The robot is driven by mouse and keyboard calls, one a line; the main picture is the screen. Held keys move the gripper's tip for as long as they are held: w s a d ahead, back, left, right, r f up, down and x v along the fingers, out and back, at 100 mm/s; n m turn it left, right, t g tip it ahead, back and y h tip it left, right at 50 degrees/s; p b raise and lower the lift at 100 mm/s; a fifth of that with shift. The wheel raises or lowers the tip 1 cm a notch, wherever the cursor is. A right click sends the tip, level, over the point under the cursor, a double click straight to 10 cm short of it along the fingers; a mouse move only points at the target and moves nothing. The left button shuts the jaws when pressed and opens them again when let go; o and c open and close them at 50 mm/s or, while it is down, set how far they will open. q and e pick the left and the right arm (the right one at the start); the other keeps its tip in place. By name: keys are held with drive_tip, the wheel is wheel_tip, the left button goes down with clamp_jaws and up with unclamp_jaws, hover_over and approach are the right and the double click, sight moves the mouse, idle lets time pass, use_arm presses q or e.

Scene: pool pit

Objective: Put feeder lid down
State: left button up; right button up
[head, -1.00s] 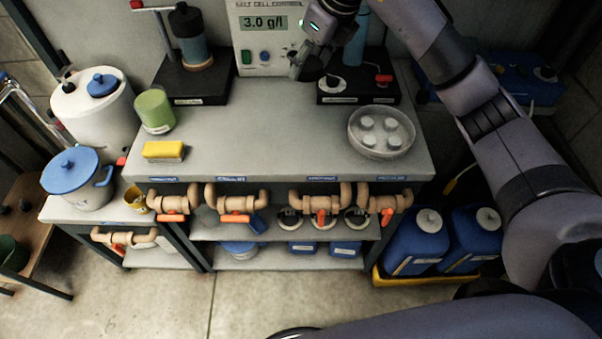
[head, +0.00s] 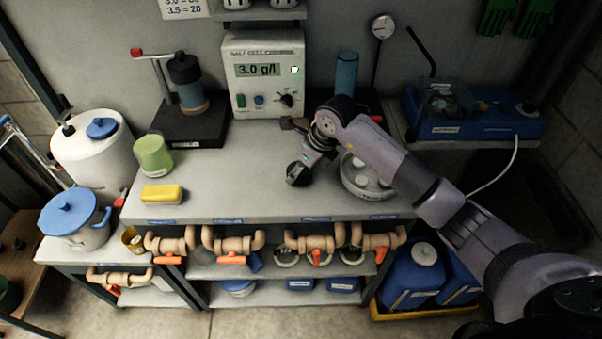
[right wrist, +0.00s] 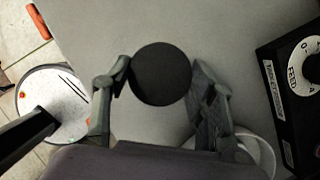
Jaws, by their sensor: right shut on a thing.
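The feeder lid (head: 298,174) is a small dark disc. In the right wrist view the lid (right wrist: 160,74) is a flat black circle between the two fingers. My right gripper (right wrist: 160,88) is shut on it. In the head view the right gripper (head: 306,164) points down over the middle of the grey bench top (head: 245,185); whether the lid touches the bench I cannot tell. The feeder's clear blue tube (head: 347,72) stands behind the gripper, and its black base with a dial shows in the right wrist view (right wrist: 290,100). My left gripper is not in view.
A clear dish with white pucks (head: 362,180) sits right of the lid, partly behind my arm. A yellow sponge (head: 162,194) and green cup (head: 153,156) are at the left. The salt cell control box (head: 266,85) stands behind. Bench space left of the gripper is free.

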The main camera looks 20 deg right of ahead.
sight(305, 174)
wheel_tip(305, 174, down, 2)
drive_tip(key=shift+f, duration=0.4)
drive_tip(key=shift+s+f+b, duration=0.25)
drive_tip(key=shift+f+b, duration=0.15)
drive_tip(key=shift+f, duration=0.15)
drive_tip(key=o, duration=0.8)
drive_tip(key=shift+c, duration=0.2)
drive_tip(key=o, duration=0.4)
drive_tip(key=shift+w+f, duration=0.1)
drive_tip(key=shift+f, duration=0.1)
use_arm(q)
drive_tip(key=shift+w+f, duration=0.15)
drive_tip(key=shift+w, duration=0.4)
use_arm(e)
drive_tip(key=shift+r, duration=0.1)
drive_tip(key=shift+r+p, duration=0.2)
drive_tip(key=shift+p, duration=0.1)
use_arm(q)
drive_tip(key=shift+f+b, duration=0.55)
drive_tip(key=shift+b, duration=0.25)
use_arm(e)
drive_tip(key=v, duration=1.3)
drive_tip(key=shift+w+a, duration=0.1)
drive_tip(key=shift+w, duration=0.2)
